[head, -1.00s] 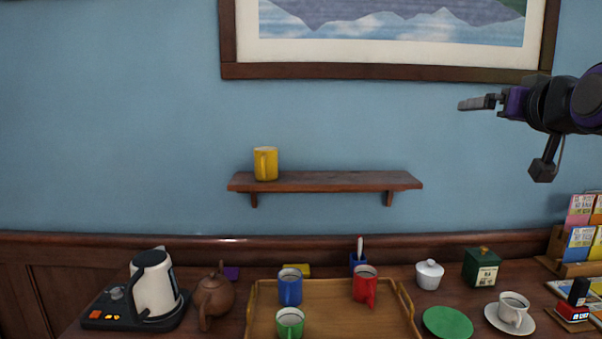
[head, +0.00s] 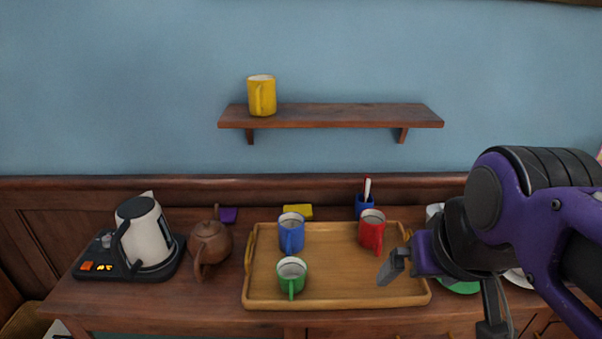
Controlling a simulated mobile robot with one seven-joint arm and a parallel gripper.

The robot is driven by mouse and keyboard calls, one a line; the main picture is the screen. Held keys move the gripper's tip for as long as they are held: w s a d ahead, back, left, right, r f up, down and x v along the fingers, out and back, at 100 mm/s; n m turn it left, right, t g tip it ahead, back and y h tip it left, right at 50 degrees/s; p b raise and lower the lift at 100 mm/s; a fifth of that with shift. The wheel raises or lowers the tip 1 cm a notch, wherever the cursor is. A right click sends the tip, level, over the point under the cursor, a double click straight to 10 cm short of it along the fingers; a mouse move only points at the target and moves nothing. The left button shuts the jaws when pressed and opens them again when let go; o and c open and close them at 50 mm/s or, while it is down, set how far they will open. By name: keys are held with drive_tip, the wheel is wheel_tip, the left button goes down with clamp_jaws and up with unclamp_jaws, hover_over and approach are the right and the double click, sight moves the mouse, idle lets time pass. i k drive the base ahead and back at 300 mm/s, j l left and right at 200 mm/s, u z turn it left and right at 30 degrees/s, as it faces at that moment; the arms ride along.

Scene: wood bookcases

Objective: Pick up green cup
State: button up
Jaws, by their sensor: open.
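The green cup (head: 291,274) stands upright at the front left of the wooden tray (head: 350,290), its handle toward the front. My gripper (head: 390,268) is in front of the tray's right part in the picture, to the right of the green cup and clearly apart from it. It is open, with nothing seen between its fingers. My arm hides part of the table's right side.
A blue cup (head: 291,233) stands just behind the green cup, and a red cup (head: 372,231) at the tray's back right. A brown teapot (head: 211,244) and a kettle (head: 147,235) stand left. A yellow cup (head: 262,95) sits on the wall shelf (head: 340,117).

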sight(291, 271)
drive_tip(key=k+j, duration=0.1)
drive_tip(key=j, duration=1.4)
drive_tip(key=k+l+u, duration=0.15)
drive_tip(key=i+j, duration=0.1)
drive_tip(key=j, duration=0.15)
drive_tip(key=i+j+z, duration=0.1)
drive_tip(key=i+j, duration=0.05)
drive_tip(key=j, duration=0.05)
